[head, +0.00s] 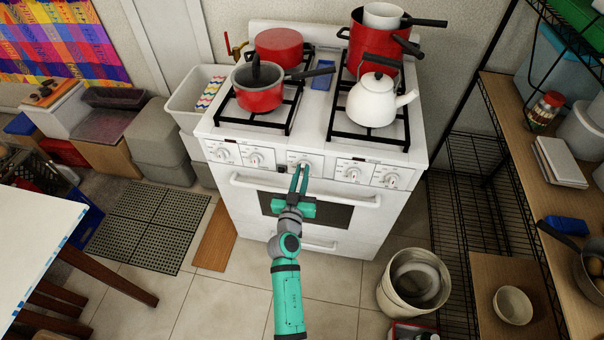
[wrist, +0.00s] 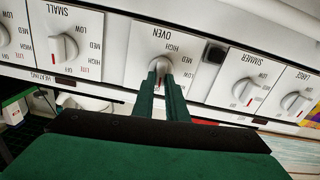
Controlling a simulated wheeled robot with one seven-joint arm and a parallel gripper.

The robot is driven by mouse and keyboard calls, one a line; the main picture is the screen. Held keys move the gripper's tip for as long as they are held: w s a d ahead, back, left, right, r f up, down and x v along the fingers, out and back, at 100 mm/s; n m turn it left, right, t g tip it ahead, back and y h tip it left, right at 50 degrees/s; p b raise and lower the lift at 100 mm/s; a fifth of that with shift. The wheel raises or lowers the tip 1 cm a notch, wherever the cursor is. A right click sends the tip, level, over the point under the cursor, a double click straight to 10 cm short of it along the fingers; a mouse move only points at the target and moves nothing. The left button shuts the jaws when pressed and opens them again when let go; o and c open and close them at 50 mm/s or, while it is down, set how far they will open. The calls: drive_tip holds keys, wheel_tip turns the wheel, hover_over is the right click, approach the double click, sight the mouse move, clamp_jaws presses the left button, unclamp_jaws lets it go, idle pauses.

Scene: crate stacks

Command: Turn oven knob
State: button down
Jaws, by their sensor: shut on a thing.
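The oven knob (wrist: 160,65) is a white dial on the middle panel of the stove front, under the word OVEN in the wrist view. My gripper (wrist: 162,82) is shut on this knob, with one green finger on each side of it. In the head view my gripper (head: 300,168) reaches the middle of the white stove's (head: 390,215) control panel from the front. The fingers hide much of the knob and its pointer, so its setting cannot be read.
Other white knobs flank it, among them the SMALL knob (wrist: 63,47) and the SIMMER knob (wrist: 244,91). The oven door handle (head: 345,198) runs just below. A red pot (head: 258,92) and a white kettle (head: 372,102) stand on top. A bin (head: 392,300) stands on the floor at right.

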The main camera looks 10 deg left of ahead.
drive_tip(key=n, duration=0.4)
drive_tip(key=shift+a, duration=0.2)
drive_tip(key=shift+a+f+n, duration=0.1)
drive_tip(key=shift+f+n, duration=0.1)
drive_tip(key=shift+n, duration=1.95)
drive_tip(key=shift+a+f+n, duration=0.1)
drive_tip(key=shift+f+n, duration=0.05)
drive_tip(key=shift+n, duration=1.95)
drive_tip(key=shift+a+f+n, duration=0.1)
drive_tip(key=shift+f+n, duration=0.1)
drive_tip(key=shift+n, duration=1.95)
drive_tip(key=c, duration=1.8)
unclamp_jaws()
drive_tip(key=shift+s, duration=0.1)
drive_tip(key=shift+o, duration=0.2)
drive_tip(key=s, duration=1)
drive_tip(key=shift+s+a, duration=0.2)
drive_tip(key=shift+s, duration=0.2)
